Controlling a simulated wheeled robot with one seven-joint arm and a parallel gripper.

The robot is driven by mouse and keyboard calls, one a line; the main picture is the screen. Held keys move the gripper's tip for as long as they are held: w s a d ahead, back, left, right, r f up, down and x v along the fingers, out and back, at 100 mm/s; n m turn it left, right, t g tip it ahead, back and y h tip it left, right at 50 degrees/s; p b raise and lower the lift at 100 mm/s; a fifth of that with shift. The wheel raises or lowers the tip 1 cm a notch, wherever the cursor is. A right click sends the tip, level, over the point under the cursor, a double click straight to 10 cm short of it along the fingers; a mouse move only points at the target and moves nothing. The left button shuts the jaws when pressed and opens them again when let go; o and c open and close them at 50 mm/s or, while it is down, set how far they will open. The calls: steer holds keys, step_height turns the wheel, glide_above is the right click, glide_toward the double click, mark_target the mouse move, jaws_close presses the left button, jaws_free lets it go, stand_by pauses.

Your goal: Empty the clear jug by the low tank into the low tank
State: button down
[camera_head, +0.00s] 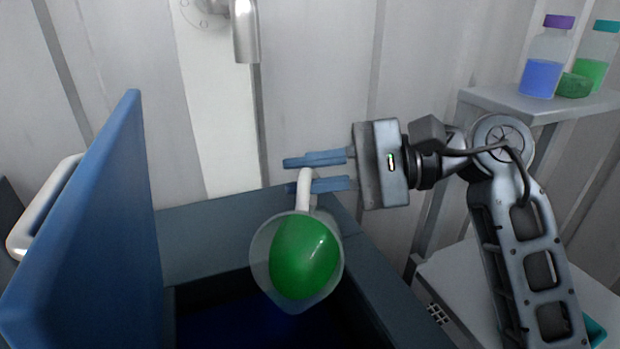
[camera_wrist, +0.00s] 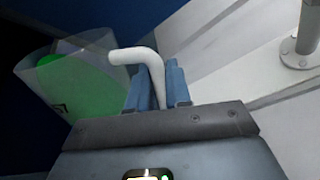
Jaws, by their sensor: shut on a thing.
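A clear jug (camera_head: 262,262) with green liquid (camera_head: 304,258) in it hangs from my gripper (camera_head: 318,172) by its white handle (camera_head: 304,190). It is tilted, over the open low tank (camera_head: 192,228). The liquid lies inside the jug; I cannot see a stream leaving it. In the wrist view the blue fingers of my gripper (camera_wrist: 158,86) are shut on the handle (camera_wrist: 135,57), and the jug (camera_wrist: 88,48) is beyond them at the left. The inside of the tank is dark blue, and the jug hides part of it.
A raised blue lid (camera_head: 85,230) stands at the tank's left. A grey pipe (camera_head: 245,30) comes from the wall above.

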mark_target(326, 223)
steer(key=shift+s+a+n+b, duration=0.1)
steer(key=shift+s+n+b, duration=0.4)
steer(key=shift+b, duration=1)
steer(key=shift+s+a+f+n+b, duration=0.1)
steer(key=shift+s+f+n+b, duration=0.2)
steer(key=shift+b, duration=0.8)
steer(key=shift+s+a+n+t+b, duration=0.15)
steer(key=shift+s+n+t+b, duration=0.35)
steer(key=shift+b, duration=1.15)
steer(key=shift+s+f, duration=0.15)
steer(key=shift+s, duration=0.05)
steer(key=shift+s+a+f+n+b, duration=0.25)
steer(key=shift+s+b, duration=0.35)
steer(key=shift+b, duration=0.35)
steer(key=shift+s+a+f+n+b, duration=0.15)
steer(key=shift+s+n+b, duration=0.3)
steer(key=shift+b, duration=0.5)
steer(key=shift+s+b, duration=0.65)
steer(key=shift+s, duration=0.05)
steer(key=shift+s+a+f+n+b, duration=0.1)
steer(key=shift+s+f+n+b, duration=0.15)
steer(key=shift+b, duration=0.25)
